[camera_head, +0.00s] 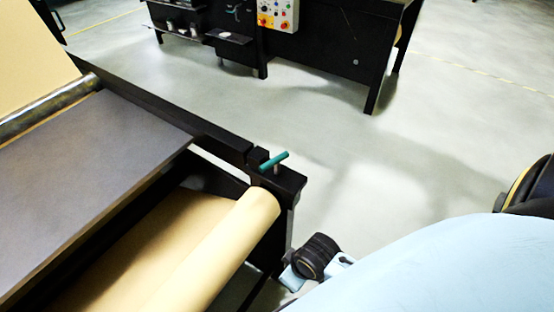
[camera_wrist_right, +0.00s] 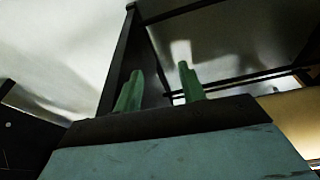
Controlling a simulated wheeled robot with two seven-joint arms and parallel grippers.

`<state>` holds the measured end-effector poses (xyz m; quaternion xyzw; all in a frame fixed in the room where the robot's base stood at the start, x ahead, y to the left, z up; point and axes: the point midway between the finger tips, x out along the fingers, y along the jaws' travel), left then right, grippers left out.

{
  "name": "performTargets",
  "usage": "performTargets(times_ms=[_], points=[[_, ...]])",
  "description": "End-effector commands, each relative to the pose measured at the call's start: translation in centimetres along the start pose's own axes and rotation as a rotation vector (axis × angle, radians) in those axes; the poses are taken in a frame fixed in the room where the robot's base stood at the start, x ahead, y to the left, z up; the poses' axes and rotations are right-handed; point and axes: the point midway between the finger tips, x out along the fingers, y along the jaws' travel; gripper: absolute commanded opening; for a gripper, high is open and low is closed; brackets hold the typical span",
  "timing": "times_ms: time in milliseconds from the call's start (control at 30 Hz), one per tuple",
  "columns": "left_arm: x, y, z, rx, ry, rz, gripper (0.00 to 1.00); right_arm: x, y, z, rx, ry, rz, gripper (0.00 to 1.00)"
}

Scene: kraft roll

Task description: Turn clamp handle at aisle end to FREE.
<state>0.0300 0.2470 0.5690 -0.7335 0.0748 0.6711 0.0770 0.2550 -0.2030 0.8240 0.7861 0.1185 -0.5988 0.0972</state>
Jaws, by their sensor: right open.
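The clamp handle (camera_head: 273,161) is a short teal bar on a small post, on top of the black frame's near right corner in the head view. It points up and to the right; no FREE marking is legible. My right gripper (camera_wrist_right: 157,85) shows in the wrist view as two green fingers standing apart with nothing between them. In the head view, my right arm comes in from the lower right, its dark wrist joint below and right of the handle; its fingers are hidden there. I cannot make out the handle in the wrist view. My left gripper is not in view.
The kraft paper roll (camera_head: 222,240) lies in the black frame (camera_head: 165,109), just below the handle. A dark flat plate (camera_head: 85,165) covers the frame's left part. A black bench (camera_head: 330,45) with a button panel (camera_head: 278,14) stands farther back. The grey floor between is clear.

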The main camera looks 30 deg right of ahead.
Motion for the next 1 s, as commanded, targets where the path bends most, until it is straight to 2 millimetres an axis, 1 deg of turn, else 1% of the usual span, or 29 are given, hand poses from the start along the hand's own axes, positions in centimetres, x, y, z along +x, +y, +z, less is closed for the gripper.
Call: performTargets(times_ms=[33, 200, 267, 333, 400, 533, 667, 767, 867, 967, 1000], points=[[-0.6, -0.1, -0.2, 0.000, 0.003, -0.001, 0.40, -2.1, -0.1, -0.9, -0.008, 0.012, -0.002, 0.40], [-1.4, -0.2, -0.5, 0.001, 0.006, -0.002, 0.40, -7.4, -0.4, -2.8, -0.046, 0.036, -0.011, 0.40], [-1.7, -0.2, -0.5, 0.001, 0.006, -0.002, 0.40, -9.2, -0.6, -3.5, -0.069, 0.046, -0.017, 0.40], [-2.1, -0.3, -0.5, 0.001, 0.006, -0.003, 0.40, -11.5, -0.9, -4.6, -0.114, 0.061, -0.028, 0.40], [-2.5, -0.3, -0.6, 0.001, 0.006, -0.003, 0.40, -13.7, -1.4, -6.3, -0.211, 0.079, -0.049, 0.40], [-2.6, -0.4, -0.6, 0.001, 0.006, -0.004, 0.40, -14.5, -2.1, -8.4, -0.375, 0.087, -0.085, 0.40], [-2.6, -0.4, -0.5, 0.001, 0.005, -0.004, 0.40, -14.4, -2.3, -10.4, -0.534, 0.087, -0.110, 0.40], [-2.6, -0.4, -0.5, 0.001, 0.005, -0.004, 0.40, -14.2, -2.1, -12.0, -0.668, 0.080, -0.125, 0.40], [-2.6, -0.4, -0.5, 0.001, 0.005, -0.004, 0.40, -14.1, -1.5, -13.9, -0.819, 0.063, -0.137, 0.40], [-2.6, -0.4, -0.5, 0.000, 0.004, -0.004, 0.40, -14.1, 0.1, -16.1, -0.996, 0.028, -0.145, 0.40], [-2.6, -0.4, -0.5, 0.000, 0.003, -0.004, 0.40, -14.2, 1.1, -17.0, -1.068, 0.007, -0.146, 0.40]])
